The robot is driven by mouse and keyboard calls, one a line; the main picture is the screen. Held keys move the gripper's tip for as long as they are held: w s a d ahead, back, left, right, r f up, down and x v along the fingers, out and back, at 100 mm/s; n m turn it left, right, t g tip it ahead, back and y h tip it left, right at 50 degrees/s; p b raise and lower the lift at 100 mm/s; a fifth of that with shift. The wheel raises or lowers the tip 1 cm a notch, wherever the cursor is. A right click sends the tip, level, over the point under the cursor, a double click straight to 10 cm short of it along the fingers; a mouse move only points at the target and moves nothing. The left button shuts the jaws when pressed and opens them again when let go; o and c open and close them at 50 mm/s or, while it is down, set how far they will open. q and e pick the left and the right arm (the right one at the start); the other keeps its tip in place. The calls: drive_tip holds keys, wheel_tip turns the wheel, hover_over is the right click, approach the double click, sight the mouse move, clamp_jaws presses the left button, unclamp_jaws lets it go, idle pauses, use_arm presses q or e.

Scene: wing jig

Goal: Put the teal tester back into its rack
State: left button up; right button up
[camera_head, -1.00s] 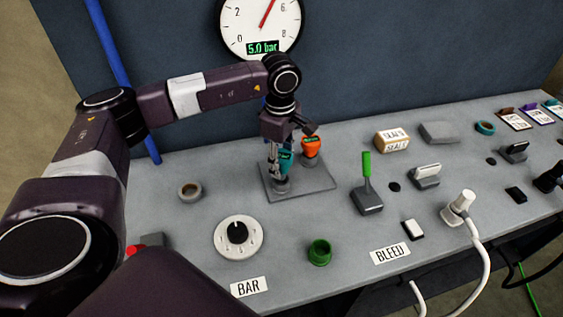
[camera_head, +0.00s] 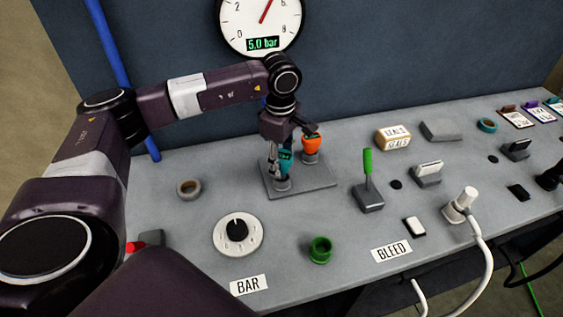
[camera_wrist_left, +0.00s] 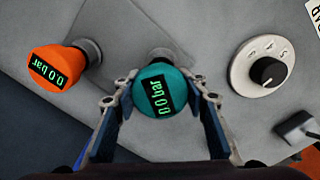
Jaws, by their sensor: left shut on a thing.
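The teal tester (camera_head: 285,164) stands over the front socket of the grey rack plate (camera_head: 318,189). In the left wrist view the teal tester (camera_wrist_left: 160,92) shows its round top, with a display reading 0.0 bar. My left gripper (camera_head: 279,165) is shut on it, with one finger on each side. In the left wrist view my left gripper (camera_wrist_left: 160,100) holds it between both fingers. The tester's lower end meets a grey socket ring (camera_head: 282,184); how deep it sits cannot be told. My right gripper is not in view.
An orange tester (camera_head: 311,145) stands in the rack's other socket, close beside my gripper. A green-handled lever (camera_head: 368,180), a dial (camera_head: 238,234), a green ring (camera_head: 320,249) and a grey ring (camera_head: 189,189) are on the bench. A wall gauge (camera_head: 260,22) shows 5.0 bar.

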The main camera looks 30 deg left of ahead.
use_arm(q)
drive_tip(key=shift+f+b, duration=0.95)
drive_tip(key=shift+f, duration=0.15)
drive_tip(key=o, duration=1.4)
drive_tip(key=shift+c, duration=0.2)
wheel_tip(320, 180, up, 12)
drive_tip(key=shift+s+r, duration=0.1)
drive_tip(key=shift+s, duration=0.05)
